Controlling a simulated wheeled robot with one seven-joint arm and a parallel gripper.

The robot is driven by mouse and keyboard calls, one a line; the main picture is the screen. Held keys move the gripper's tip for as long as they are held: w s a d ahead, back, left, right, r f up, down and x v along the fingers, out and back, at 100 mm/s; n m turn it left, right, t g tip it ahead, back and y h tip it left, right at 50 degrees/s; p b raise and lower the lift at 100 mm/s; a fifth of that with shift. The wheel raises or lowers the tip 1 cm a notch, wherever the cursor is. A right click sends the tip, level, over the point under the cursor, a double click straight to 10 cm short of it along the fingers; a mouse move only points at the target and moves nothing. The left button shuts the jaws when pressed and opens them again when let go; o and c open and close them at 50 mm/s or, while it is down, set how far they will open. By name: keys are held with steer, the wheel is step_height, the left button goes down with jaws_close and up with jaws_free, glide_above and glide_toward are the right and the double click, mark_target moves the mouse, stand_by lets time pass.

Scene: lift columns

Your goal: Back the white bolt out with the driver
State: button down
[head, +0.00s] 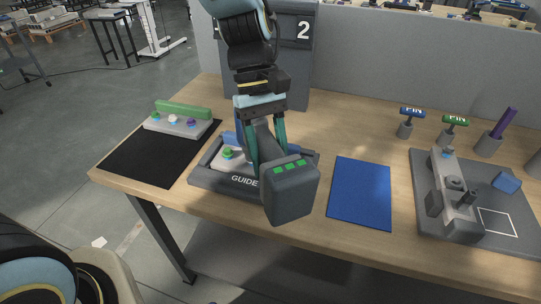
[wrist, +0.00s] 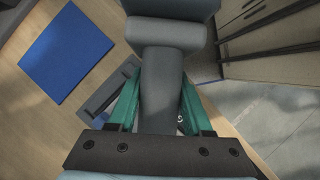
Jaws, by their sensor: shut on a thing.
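My gripper (head: 268,148) is shut on the handle of a dark grey driver (head: 291,192), whose blocky end carries green lights. In the wrist view the driver (wrist: 162,80) runs between the green fingers of my gripper (wrist: 160,92). The driver is held above the tray marked GUIDE (head: 212,181), and its bit cannot be made out. A green bolt (head: 228,152) shows on a block in the tray, partly hidden by my arm.
A green bar (head: 183,109) stands behind the pale block on the black mat (head: 140,155). A bare blue mat (head: 360,192) lies right of the tray. A grey fixture board (head: 505,222), small PIN-labelled tools and a purple-handled tool (head: 504,123) stand farther right. A grey cabinet marked 2 stands behind.

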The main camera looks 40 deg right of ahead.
mark_target(272, 148)
steer(key=shift+r+p, duration=2.2)
steer(key=shift+r, duration=0.3)
steer(key=shift+r+p, duration=1.6)
steer(key=shift+r, duration=0.4)
